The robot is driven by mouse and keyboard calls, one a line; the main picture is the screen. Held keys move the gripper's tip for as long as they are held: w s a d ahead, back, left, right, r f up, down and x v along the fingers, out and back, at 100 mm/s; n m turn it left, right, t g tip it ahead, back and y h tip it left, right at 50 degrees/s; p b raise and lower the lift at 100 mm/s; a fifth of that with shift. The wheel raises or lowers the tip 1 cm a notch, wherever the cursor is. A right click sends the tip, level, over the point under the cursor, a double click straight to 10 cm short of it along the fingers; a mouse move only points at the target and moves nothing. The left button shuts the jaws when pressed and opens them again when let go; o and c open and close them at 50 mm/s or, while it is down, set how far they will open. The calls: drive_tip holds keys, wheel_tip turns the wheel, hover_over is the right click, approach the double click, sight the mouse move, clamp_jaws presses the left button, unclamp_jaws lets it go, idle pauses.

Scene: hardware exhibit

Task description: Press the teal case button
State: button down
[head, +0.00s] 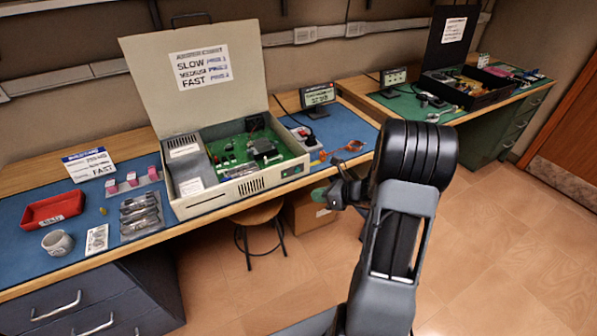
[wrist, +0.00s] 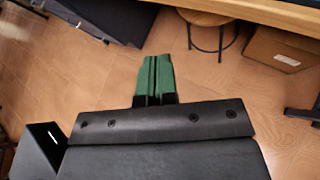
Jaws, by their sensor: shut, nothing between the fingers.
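A beige open computer case (head: 215,196) stands on the blue mat of the near bench, with its lid raised and a green circuit board (head: 240,148) inside. A small teal-green patch (head: 291,172) shows at the right end of the case's front face; it may be the teal button, but it is too small to be sure. My gripper (head: 319,195) is in front of the bench edge, below and right of that patch, apart from the case. In the wrist view its green fingers (wrist: 154,78) are shut together and empty above the floor. The case is not in the wrist view.
A stool (head: 258,215) and a cardboard box (head: 308,212) stand under the bench. Orange-handled pliers (head: 352,146) and a small display (head: 318,95) are right of the case. A red tray (head: 52,209) and mug (head: 57,242) are at left. Floor at right is clear.

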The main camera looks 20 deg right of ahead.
drive_tip(key=shift+w+a, duration=0.15)
drive_tip(key=shift+w, duration=1.25)
drive_tip(key=shift+w+a, duration=0.2)
drive_tip(key=shift+w, duration=1.25)
drive_tip(key=shift+w+a, duration=0.15)
drive_tip(key=shift+w, duration=1.25)
drive_tip(key=shift+w, duration=0.2)
drive_tip(key=shift+w, duration=0.2)
drive_tip(key=shift+w+a, duration=0.1)
drive_tip(key=shift+w, duration=0.35)
drive_tip(key=shift+s, duration=0.9)
drive_tip(key=shift+s+d, duration=0.2)
drive_tip(key=shift+s, duration=1.05)
drive_tip(key=shift+s+d, duration=0.15)
drive_tip(key=shift+s, duration=1.05)
